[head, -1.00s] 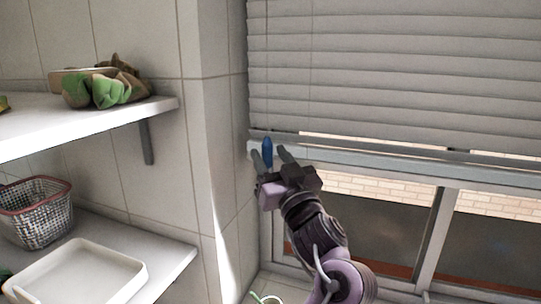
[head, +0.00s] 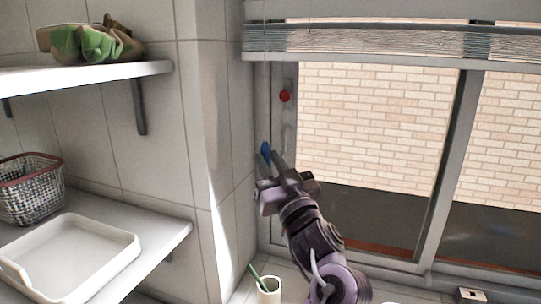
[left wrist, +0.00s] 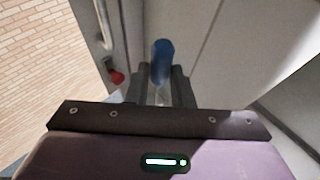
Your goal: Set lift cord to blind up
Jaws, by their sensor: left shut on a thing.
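The window blind (head: 390,43) is bunched up in a tight stack at the top of the window in the head view. The blue end of the lift cord (head: 265,150) is between the fingers of my left gripper (head: 271,165), at the left side of the window by the tiled corner. In the left wrist view the blue cord end (left wrist: 162,62) stands up between the dark fingers of the left gripper (left wrist: 161,88), which is shut on it. My right gripper is in neither view.
A red knob (head: 285,96) sits on the window frame above the gripper. Shelves on the left hold a basket (head: 31,190), a white tray (head: 70,262) and a green-brown bundle (head: 90,43). A cup (head: 268,290) stands on the sill below.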

